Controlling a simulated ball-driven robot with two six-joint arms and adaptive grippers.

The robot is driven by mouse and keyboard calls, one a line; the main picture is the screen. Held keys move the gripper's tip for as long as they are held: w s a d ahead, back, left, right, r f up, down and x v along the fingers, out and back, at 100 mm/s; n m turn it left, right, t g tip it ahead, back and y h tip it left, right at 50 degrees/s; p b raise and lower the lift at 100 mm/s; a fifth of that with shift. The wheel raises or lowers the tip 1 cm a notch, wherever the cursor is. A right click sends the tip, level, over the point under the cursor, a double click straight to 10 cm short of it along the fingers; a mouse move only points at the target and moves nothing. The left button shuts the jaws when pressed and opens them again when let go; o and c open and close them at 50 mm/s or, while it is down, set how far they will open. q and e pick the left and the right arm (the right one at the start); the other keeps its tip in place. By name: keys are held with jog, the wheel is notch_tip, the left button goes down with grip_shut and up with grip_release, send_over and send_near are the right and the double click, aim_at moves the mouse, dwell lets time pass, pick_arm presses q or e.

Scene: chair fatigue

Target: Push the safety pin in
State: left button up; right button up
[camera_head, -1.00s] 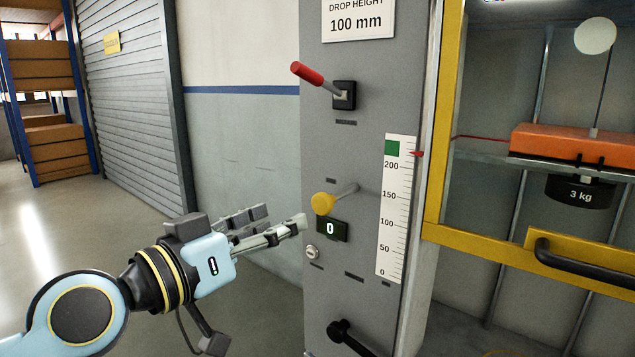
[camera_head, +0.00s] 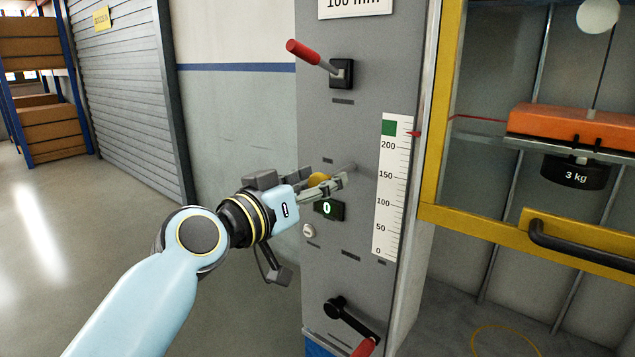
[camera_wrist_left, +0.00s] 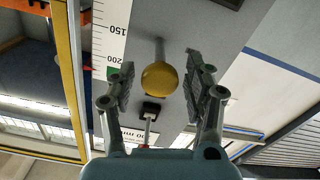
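The safety pin is a rod with a round yellow knob (camera_head: 319,180) that sticks out of the grey panel (camera_head: 364,90), above the small display reading 0 (camera_head: 329,210). In the head view my left gripper's fingers (camera_head: 331,187) partly cover the knob. In the left wrist view the yellow knob (camera_wrist_left: 160,77) is whole, and its rod runs back to the panel. My left gripper (camera_wrist_left: 161,82) is open, with one finger on each side of the knob and a gap visible on both sides. My right gripper is in neither view.
A red-handled lever (camera_head: 316,56) juts out above the pin. A black crank (camera_head: 345,318) is lower on the panel. The height scale (camera_head: 390,190) and yellow guard frame (camera_head: 438,120) stand to the right. A 3 kg weight (camera_head: 576,172) hangs inside. Floor on the left is clear.

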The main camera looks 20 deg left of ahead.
aim_at(332, 173)
pick_arm(q)
grip_shut()
jog(key=shift+b+x, duration=0.65)
jog(key=shift+x, duration=1.3)
jog(key=shift+s, duration=0.1)
jog(key=shift+o, duration=1)
grip_release()
jog(key=v, duration=1.2)
